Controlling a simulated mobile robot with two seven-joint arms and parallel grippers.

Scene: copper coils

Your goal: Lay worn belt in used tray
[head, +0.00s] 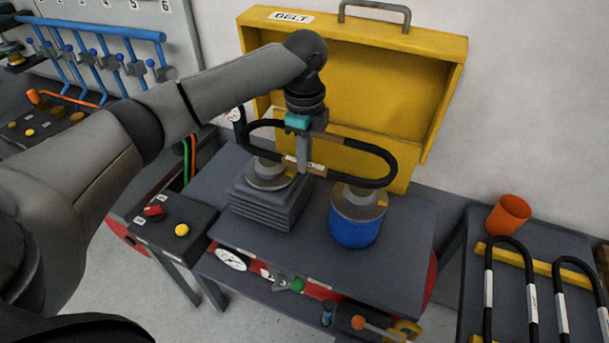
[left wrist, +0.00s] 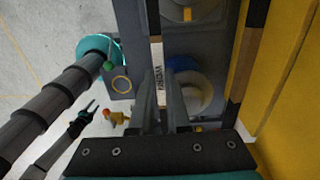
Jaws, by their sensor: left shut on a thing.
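The worn belt (head: 393,165) is a black loop with pale and tan bands, held roughly level above two pulleys on the machine. My left gripper (head: 303,164) points down and is shut on the belt's near run at a pale label. I cannot make out a marked used tray.
The pulleys sit on a ribbed grey block (head: 268,205) and a blue drum (head: 354,228). A yellow case (head: 350,75) marked BELT stands behind. At right, a bench (head: 505,275) holds belts, yellow bars and an orange cup (head: 509,214). A control box (head: 168,222) stands left.

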